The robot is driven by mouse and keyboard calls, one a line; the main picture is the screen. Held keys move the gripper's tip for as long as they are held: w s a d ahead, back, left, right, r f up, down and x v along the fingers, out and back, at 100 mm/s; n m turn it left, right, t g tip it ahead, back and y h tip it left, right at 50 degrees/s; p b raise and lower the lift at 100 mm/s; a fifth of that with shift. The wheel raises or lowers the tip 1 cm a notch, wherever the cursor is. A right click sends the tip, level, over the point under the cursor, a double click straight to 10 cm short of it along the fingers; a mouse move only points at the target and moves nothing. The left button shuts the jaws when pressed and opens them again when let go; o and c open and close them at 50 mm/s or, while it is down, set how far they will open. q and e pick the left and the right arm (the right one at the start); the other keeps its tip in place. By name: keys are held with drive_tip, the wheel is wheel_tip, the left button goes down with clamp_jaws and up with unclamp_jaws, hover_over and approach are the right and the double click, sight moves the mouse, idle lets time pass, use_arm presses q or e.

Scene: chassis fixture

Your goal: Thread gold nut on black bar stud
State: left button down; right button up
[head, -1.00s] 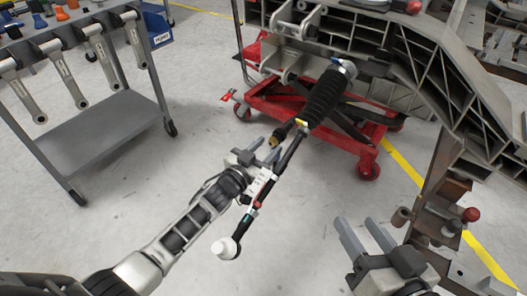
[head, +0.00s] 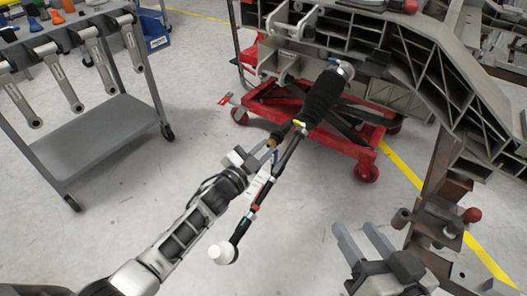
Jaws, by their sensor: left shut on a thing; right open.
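A small gold nut (head: 271,142) sits at the lower end of a short dark stud (head: 282,130). The stud lies just below the thick black ribbed bar (head: 320,100), which slants down from the fixture. My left gripper (head: 268,149) has its fingertips at the gold nut and is shut on it. The fingers partly hide the nut, so I cannot tell how far it is threaded. My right gripper (head: 363,243) is open and empty at the lower right, well apart from the bar.
A slim black and white rod (head: 255,195) with a white round end (head: 223,253) runs close beside my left gripper. A red lift (head: 300,120) stands under the grey chassis (head: 440,90). A grey cart (head: 100,140) stands at left. A rusty bracket stand (head: 440,215) is at right.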

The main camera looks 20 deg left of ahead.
use_arm(q)
drive_tip(key=m, duration=0.1)
drive_tip(key=m+b, duration=0.1)
drive_tip(key=m, duration=0.1)
drive_tip(key=shift+f+m, duration=0.2)
drive_tip(key=shift+m, duration=0.1)
drive_tip(key=shift+m+b, duration=0.4)
drive_tip(key=shift+m, duration=0.5)
drive_tip(key=shift+r+m, duration=0.15)
drive_tip(key=shift+m, duration=0.65)
drive_tip(key=m, duration=0.1)
drive_tip(key=m+b, duration=0.1)
drive_tip(key=shift+f+m, duration=0.2)
drive_tip(key=shift+m, duration=0.1)
drive_tip(key=c, duration=1.6)
unclamp_jaws()
drive_tip(key=shift+r+m, duration=0.15)
drive_tip(key=shift+m, duration=0.45)
drive_tip(key=shift+c, duration=0.2)
drive_tip(key=o, duration=0.4)
drive_tip(key=shift+r, duration=0.1)
drive_tip(key=shift+c, duration=0.2)
drive_tip(key=p+v, duration=0.2)
drive_tip(key=v, duration=0.7)
drive_tip(key=shift+r, duration=0.15)
